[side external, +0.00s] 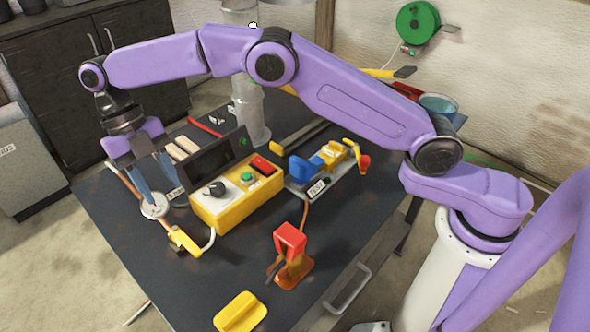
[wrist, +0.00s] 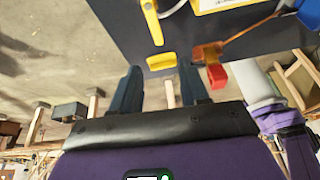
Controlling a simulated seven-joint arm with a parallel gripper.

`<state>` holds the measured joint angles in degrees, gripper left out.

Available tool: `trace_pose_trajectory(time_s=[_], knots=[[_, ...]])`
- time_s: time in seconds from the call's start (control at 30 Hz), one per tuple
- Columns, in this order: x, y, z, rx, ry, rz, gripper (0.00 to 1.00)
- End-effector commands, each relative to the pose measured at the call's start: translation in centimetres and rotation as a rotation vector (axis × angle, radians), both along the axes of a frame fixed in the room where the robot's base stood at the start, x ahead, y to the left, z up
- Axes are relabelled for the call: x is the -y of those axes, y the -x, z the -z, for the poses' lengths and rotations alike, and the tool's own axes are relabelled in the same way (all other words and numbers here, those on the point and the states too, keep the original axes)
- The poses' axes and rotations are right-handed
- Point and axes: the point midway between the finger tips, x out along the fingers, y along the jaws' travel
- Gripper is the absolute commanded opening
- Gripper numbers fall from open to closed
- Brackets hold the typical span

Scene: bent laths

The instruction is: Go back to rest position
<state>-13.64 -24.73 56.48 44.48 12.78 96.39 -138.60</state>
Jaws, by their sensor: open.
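My gripper (side external: 155,184) is open, with its two blue-grey fingers apart, over the far left part of the dark table (side external: 130,230). In the side view its fingertips overlap a round pale disc (side external: 154,206); I cannot tell whether they touch it. In the wrist view my gripper (wrist: 157,78) shows nothing between its fingers. My arm is stretched across above the table.
A red-topped clamp-like tool (side external: 290,240), a yellow block (side external: 240,312) and a blue-and-yellow device (side external: 320,165) are on the table. A grey cylinder (side external: 250,112) stands behind.

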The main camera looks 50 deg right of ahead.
Motion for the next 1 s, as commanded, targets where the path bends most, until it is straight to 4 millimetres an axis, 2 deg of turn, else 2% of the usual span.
trace_pose_trajectory(time_s=[0.27, 0.5, 0.77, 1.0], knots=[[3.7, 4.9, -3.7, 0.096, 0.157, 0.404, 0.45], [8.9, 10.9, -5.7, 0.18, 0.261, 0.8, 0.45], [16.1, 18.2, -6.1, 0.247, 0.321, 1.229, 0.45], [23.6, 25.0, -4.8, 0.264, 0.335, 1.618, 0.45]])
